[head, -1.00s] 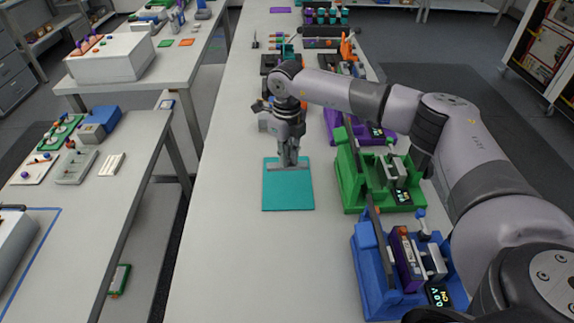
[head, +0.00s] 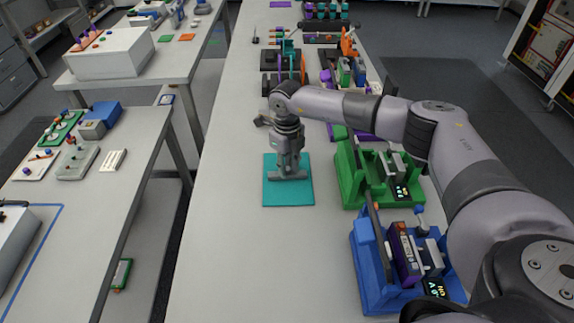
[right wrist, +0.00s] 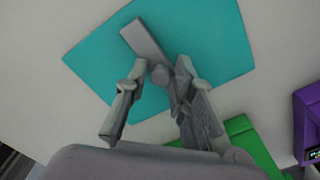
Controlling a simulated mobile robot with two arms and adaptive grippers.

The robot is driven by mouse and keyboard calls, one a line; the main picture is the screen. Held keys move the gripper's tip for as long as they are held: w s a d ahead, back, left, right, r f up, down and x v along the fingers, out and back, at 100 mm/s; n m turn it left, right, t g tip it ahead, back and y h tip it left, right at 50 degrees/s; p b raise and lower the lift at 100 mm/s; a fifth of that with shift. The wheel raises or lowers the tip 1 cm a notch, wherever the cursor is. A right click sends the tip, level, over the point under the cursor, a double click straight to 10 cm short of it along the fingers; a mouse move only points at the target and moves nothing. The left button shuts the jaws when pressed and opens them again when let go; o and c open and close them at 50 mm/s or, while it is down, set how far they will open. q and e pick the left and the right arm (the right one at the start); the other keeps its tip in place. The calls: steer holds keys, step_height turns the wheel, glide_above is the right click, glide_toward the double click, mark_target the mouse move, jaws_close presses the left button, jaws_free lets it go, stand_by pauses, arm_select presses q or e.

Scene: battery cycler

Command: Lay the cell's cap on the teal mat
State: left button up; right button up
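The cap is a grey bar (head: 289,175) at the tips of my right gripper (head: 289,168), over the teal mat (head: 288,198). In the right wrist view, one end of the bar (right wrist: 143,38) sticks out past the fingertips, over the mat (right wrist: 215,35). My left gripper is not in view.
A green station (head: 353,188) stands right of the mat, with a blue station (head: 375,285) holding a purple cell (head: 405,255) nearer. More stations stand farther back. The white bench (head: 240,260) is clear left of and in front of the mat.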

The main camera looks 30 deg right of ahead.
mark_target(287, 168)
steer(key=shift+o, duration=1)
steer(key=shift+r, duration=0.1)
step_height(287, 168, up, 12)
steer(key=b, duration=0.3)
steer(key=shift+r, duration=0.1)
